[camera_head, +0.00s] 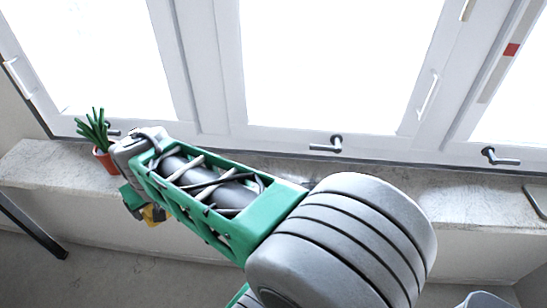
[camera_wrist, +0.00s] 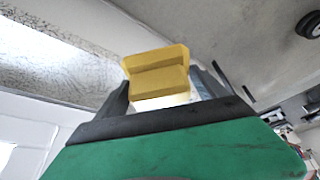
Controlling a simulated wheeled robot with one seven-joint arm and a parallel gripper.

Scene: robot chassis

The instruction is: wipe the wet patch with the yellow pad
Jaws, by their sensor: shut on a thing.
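The yellow pad (camera_wrist: 157,72) is between the dark fingers of my gripper (camera_wrist: 160,90) in the wrist view, and the gripper is shut on it. In the head view the pad (camera_head: 153,214) shows only in part, below the far end of my arm. There my gripper (camera_head: 133,200) is mostly hidden by my arm, in front of the sill's front edge at the left. I cannot make out a wet patch for certain; my arm covers much of the sill.
A marble window sill (camera_head: 455,205) runs below white windows with handles. A green plant in an orange pot (camera_head: 105,160) stands on the sill at the left, close to my arm. A grey object (camera_head: 537,197) lies at the sill's right end. A dark bar (camera_head: 30,228) is at the lower left.

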